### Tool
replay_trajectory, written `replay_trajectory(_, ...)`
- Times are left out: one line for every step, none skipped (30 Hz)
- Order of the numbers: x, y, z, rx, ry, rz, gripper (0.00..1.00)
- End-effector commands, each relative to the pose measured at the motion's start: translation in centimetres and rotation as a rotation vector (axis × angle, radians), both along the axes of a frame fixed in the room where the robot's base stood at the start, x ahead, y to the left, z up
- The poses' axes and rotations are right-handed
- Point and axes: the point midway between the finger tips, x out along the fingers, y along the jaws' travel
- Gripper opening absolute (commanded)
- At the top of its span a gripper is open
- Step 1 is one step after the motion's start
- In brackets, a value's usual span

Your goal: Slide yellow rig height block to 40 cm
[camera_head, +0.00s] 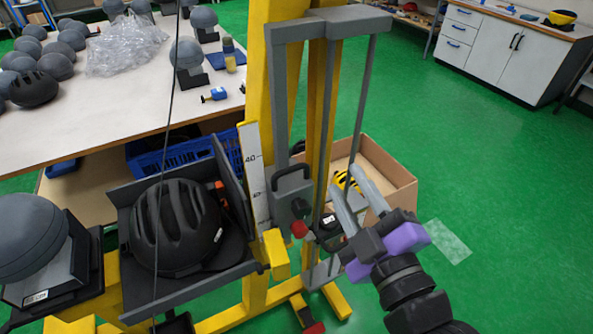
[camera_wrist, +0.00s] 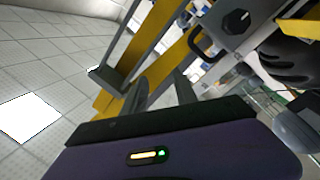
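The yellow height block (camera_head: 275,253) sits on the rig at the lower end of the white scale (camera_head: 256,180), below its 40 mark. A yellow piece at the right edge of the wrist view (camera_wrist: 300,30) may be the same block. My gripper (camera_head: 352,194) is to the right of the block, apart from it, beyond the grey carriage (camera_head: 290,190) with its black handle. Its two fingers are parted, with nothing between them. They also show apart in the wrist view (camera_wrist: 160,88).
A black helmet (camera_head: 178,226) rests on a grey tray left of the scale. The grey guide frame (camera_head: 372,60) and yellow posts stand close to my gripper. A cardboard box (camera_head: 390,165) is behind. Green floor is clear at right.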

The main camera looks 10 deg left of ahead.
Motion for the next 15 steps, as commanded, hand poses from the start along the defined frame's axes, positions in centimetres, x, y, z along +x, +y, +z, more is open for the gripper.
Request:
replay_trajectory(0.9, 1.3, 0.8, -0.087, -0.027, 0.027, 0.34)
replay_trajectory(1.2, 1.9, 0.8, -0.149, -0.037, 0.043, 0.34)
replay_trajectory(1.5, 2.6, 0.7, -0.231, -0.048, 0.064, 0.34)
replay_trajectory(1.7, 2.9, 0.3, -0.292, -0.054, 0.079, 0.34)
replay_trajectory(1.7, 3.2, -0.1, -0.351, -0.059, 0.095, 0.34)
replay_trajectory(1.6, 3.5, -1.1, -0.426, -0.059, 0.119, 0.34)
replay_trajectory(1.4, 3.6, -1.9, -0.479, -0.06, 0.137, 0.34)
replay_trajectory(1.2, 3.8, -2.5, -0.525, -0.062, 0.154, 0.34)
replay_trajectory(1.0, 4.0, -3.1, -0.578, -0.069, 0.173, 0.34)
replay_trajectory(0.9, 4.2, -3.5, -0.613, -0.075, 0.186, 0.34)
replay_trajectory(0.7, 4.2, -3.7, -0.642, -0.082, 0.195, 0.34)
replay_trajectory(0.6, 4.3, -4.0, -0.674, -0.089, 0.204, 0.34)
replay_trajectory(0.6, 4.3, -4.1, -0.693, -0.096, 0.207, 0.34)
replay_trajectory(0.6, 4.3, -4.2, -0.707, -0.102, 0.209, 0.34)
replay_trajectory(0.7, 4.4, -4.2, -0.717, -0.108, 0.21, 0.34)
